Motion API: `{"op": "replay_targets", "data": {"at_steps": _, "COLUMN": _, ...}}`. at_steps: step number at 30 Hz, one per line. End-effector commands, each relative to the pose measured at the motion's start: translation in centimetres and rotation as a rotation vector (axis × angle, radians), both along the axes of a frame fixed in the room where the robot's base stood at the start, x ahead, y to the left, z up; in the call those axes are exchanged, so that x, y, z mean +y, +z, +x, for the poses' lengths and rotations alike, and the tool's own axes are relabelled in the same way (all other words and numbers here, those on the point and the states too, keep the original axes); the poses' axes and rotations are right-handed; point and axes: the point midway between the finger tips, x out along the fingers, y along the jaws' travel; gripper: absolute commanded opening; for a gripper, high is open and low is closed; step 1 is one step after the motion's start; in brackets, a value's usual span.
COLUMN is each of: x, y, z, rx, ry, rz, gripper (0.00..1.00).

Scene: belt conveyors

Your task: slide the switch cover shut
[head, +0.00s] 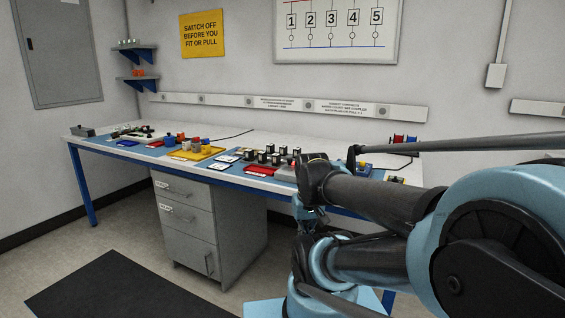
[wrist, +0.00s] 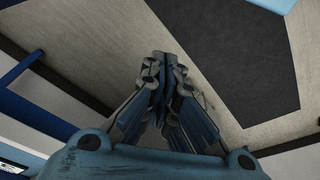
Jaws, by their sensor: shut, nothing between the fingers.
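I cannot pick out the switch cover for sure in either view. In the head view, several small dark block-like parts (head: 268,155) stand on the workbench (head: 285,138), just left of my arm; they are too small to tell whether one has a sliding cover. My arm hides part of the bench to their right. In the wrist view, my gripper (wrist: 164,62) is shut and empty, its fingertips together over the floor. It touches nothing there. In the head view my arm ends in front of the bench's front edge.
A yellow tray (head: 208,153) and red and blue items lie further left on the bench. A grey drawer unit (head: 190,220) stands under it. A dark mat (head: 95,285) lies on the floor in front. The floor at left is clear.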

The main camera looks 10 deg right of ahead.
Motion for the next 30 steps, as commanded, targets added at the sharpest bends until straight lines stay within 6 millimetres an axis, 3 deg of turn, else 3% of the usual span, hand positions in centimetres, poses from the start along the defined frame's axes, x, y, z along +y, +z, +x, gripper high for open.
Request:
{"op": "replay_targets", "data": {"at_steps": 3, "x": 0.0, "y": 1.1, "z": -0.4, "rx": -0.009, "ry": 0.046, "rz": -0.014, "gripper": 0.00}}
{"op": "replay_targets", "data": {"at_steps": 8, "x": -0.4, "y": 4.1, "z": 2.2, "rx": 0.001, "ry": 0.251, "rz": -0.080, "gripper": 0.00}}
{"op": "replay_targets", "data": {"at_steps": 18, "x": 0.5, "y": 12.2, "z": 11.1, "rx": 0.057, "ry": 0.922, "rz": -0.289, "gripper": 0.00}}
{"op": "replay_targets", "data": {"at_steps": 30, "x": 4.1, "y": 19.3, "z": 23.2, "rx": 0.186, "ry": 1.705, "rz": -0.516, "gripper": 0.00}}
